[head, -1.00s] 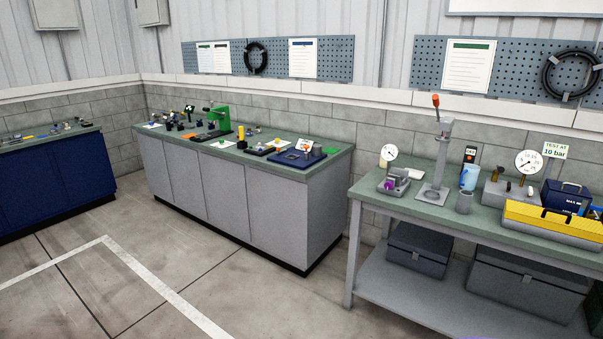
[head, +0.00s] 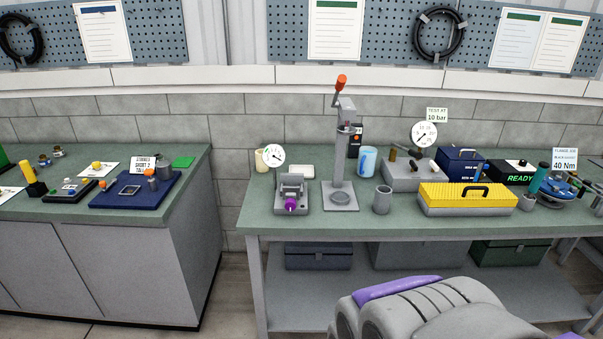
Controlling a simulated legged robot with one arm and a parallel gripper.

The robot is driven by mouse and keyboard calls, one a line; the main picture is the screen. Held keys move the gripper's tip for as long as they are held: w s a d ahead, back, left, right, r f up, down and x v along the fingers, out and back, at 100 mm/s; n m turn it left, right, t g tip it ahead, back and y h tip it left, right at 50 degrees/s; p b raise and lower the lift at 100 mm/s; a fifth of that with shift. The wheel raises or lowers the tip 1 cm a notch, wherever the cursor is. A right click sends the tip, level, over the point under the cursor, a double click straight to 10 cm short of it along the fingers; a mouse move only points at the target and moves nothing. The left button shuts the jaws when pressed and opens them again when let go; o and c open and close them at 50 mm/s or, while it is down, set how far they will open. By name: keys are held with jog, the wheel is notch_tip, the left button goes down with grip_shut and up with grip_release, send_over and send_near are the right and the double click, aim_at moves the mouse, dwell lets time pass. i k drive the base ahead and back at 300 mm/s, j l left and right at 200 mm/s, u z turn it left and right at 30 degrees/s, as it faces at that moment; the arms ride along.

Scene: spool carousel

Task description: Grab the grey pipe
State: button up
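A short grey cylinder, which looks like the grey pipe (head: 382,200), stands upright on the green-topped bench (head: 330,224). It is near the front edge, just right of the grey press (head: 340,165) with an orange-tipped lever. Its top looks open. My gripper's fingers are not in view. A grey and purple part of my own body fills the bottom right of the view, well below and in front of the bench top, apart from the pipe.
Left of the press stands a small grey device with a purple knob (head: 291,203). Behind are a blue-white cup (head: 367,161) and a gauge block (head: 412,174). Grey boxes (head: 318,256) sit on the lower shelf.

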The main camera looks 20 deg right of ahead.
aim_at(383, 196)
jog(key=i+l, duration=0.2)
jog(key=l, duration=0.2)
jog(key=i+l, duration=0.45)
jog(key=l, duration=0.3)
